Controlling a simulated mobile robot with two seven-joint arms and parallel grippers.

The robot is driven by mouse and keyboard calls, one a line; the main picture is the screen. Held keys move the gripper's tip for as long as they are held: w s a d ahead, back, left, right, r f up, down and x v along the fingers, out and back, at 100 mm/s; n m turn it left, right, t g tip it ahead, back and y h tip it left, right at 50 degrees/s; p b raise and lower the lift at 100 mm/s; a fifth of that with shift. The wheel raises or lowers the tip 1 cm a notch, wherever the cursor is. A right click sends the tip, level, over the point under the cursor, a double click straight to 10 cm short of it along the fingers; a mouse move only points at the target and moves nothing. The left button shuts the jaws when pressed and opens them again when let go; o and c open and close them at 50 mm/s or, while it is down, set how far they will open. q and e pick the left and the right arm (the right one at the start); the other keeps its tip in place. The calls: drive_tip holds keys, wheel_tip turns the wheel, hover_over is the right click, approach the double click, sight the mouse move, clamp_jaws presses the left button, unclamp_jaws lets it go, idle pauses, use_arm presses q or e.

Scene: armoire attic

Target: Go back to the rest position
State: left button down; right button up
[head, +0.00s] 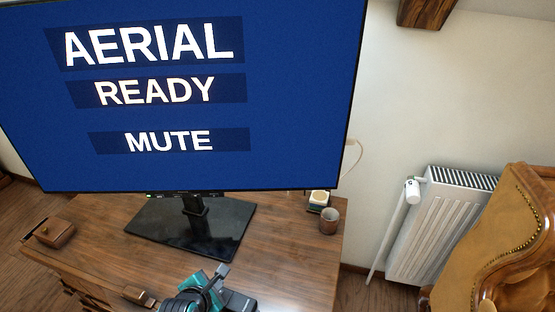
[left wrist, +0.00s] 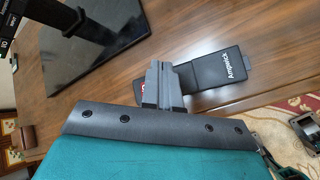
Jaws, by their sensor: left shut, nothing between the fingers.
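My left gripper (head: 222,271) is low in the middle of the head view, over the front part of the wooden cabinet top. In the left wrist view its fingers (left wrist: 163,86) are together with nothing between them. Beyond the fingertips a flat black case with white lettering (left wrist: 212,62) lies on the wood; the fingers hide part of its near end. Whether the fingers touch it I cannot tell. My right gripper does not show in the head view.
A small wooden box (head: 55,233) is at left, a cup (head: 329,221) at right. A radiator (head: 440,220) and a leather chair (head: 515,245) stand further right.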

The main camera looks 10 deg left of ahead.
use_arm(q)
drive_tip(key=b, duration=0.3)
drive_tip(key=shift+a+f, duration=0.15)
drive_tip(key=shift+f, duration=0.15)
wheel_tip(320, 180, up, 7)
drive_tip(key=p, duration=0.5)
drive_tip(key=s+d+m+h, duration=0.1)
drive_tip(key=s+m, duration=0.4)
drive_tip(key=m, duration=0.9)
drive_tip(key=s+d+m+t, duration=0.1)
drive_tip(key=s+m, duration=0.5)
drive_tip(key=m, duration=0.9)
drive_tip(key=shift+s+d+r+t+h, duration=0.3)
drive_tip(key=shift+d+r+h, duration=0.1)
drive_tip(key=shift+d, duration=0.35)
